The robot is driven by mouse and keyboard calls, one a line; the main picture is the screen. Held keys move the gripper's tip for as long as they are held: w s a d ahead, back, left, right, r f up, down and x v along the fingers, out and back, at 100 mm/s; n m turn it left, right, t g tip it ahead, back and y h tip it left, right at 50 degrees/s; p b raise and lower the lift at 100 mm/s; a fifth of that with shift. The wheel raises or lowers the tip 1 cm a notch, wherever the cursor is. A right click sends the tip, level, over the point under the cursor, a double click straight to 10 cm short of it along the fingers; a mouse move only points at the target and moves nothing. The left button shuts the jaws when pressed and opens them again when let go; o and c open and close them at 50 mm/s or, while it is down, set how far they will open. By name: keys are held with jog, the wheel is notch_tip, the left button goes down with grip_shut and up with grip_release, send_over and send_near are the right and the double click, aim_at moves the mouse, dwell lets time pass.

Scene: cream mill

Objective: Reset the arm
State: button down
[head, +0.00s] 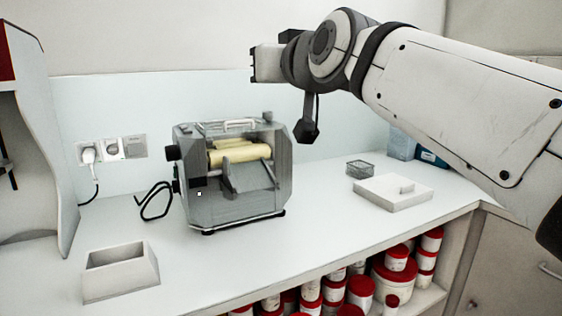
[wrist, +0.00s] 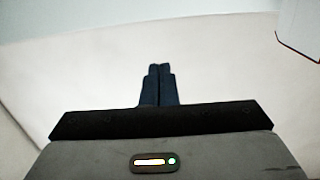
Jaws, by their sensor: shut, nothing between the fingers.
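My gripper (wrist: 160,68) shows in the wrist view with its two dark fingers together and nothing between them. In the head view my arm reaches in from the right, and my gripper (head: 254,64) is at its left end, raised above the counter and higher than the mill. The grey mill (head: 232,172) with cream rollers stands on the counter below it, and the two are apart. The wrist view shows mostly a pale plain surface behind the fingers.
A white open box (head: 120,272) stands at the front left of the white counter (head: 300,240). A flat white block (head: 393,193) and a small wire basket (head: 360,168) are at the right. Wall sockets (head: 112,149) are at the left. Several red-lidded tubs (head: 360,291) fill the shelf below.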

jog(key=s+d+f+m+g+h+p, duration=0.25)
jog(key=s+d+f+g+p, duration=0.3)
jog(key=f, duration=0.55)
jog(key=s+d+f+m+g+h+p, duration=0.1)
jog(key=s+d+f+g+h+p, duration=0.25)
jog(key=d+f+p, duration=0.6)
jog(key=s+d+f+m+g+h, duration=0.1)
jog(key=s+f+g, duration=0.3)
jog(key=s+f, duration=0.5)
jog(key=shift+d+f, duration=0.15)
jog(key=shift+d, duration=0.2)
